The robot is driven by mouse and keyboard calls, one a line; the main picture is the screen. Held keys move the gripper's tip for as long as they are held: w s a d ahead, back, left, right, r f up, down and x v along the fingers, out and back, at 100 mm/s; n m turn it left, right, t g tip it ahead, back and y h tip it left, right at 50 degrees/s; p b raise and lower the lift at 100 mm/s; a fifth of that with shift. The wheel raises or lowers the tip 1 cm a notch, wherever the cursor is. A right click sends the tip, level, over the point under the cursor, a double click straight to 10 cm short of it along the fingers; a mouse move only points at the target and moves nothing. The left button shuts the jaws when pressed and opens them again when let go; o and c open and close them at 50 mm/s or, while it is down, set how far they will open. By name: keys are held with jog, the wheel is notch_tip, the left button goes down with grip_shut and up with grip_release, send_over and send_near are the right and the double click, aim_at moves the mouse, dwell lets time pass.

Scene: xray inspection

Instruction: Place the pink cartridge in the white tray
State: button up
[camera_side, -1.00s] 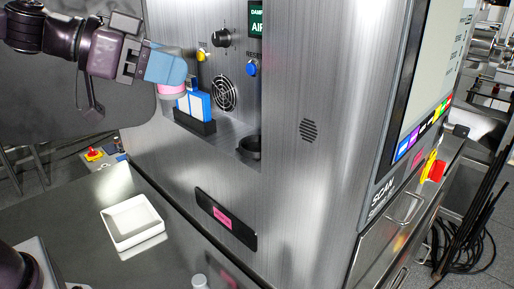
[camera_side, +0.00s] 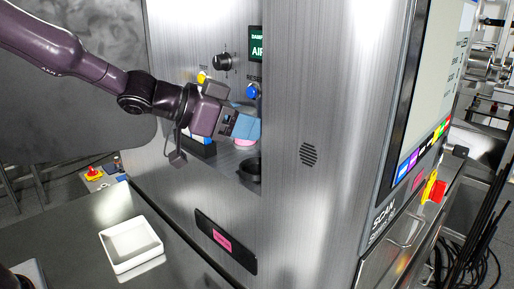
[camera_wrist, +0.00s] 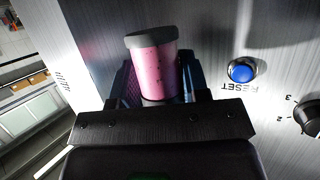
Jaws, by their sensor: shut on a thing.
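The pink cartridge (camera_wrist: 160,70), a pink cylinder with a grey cap, is held between the fingers of my gripper (camera_wrist: 155,88) in the wrist view. In the side view my gripper (camera_side: 246,124) is in front of the machine's recess, and only a bit of the pink cartridge (camera_side: 244,142) shows beneath the blue fingers. The cartridge is just above and left of a black round cup (camera_side: 249,170). The white tray (camera_side: 131,244) sits empty on the metal table at lower left, well below and left of my gripper.
The machine's metal front (camera_side: 310,220) stands right of the table. A blue RESET button (camera_wrist: 242,71) and a black knob (camera_wrist: 310,115) are close to my gripper. A blue-and-white block in a black holder (camera_side: 200,148) is partly hidden behind my gripper. The table around the tray is mostly clear.

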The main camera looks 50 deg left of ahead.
jog(key=shift+w+d+f, duration=0.2)
jog(key=shift+w+f, duration=0.6)
jog(key=shift+f, duration=0.2)
jog(key=shift+w+f, duration=0.2)
jog(key=shift+f, duration=0.65)
jog(key=shift+w+f, duration=0.15)
jog(key=shift+f, duration=0.7)
jog(key=shift+f, duration=0.15)
jog(key=o, duration=0.9)
jog(key=shift+o, duration=0.2)
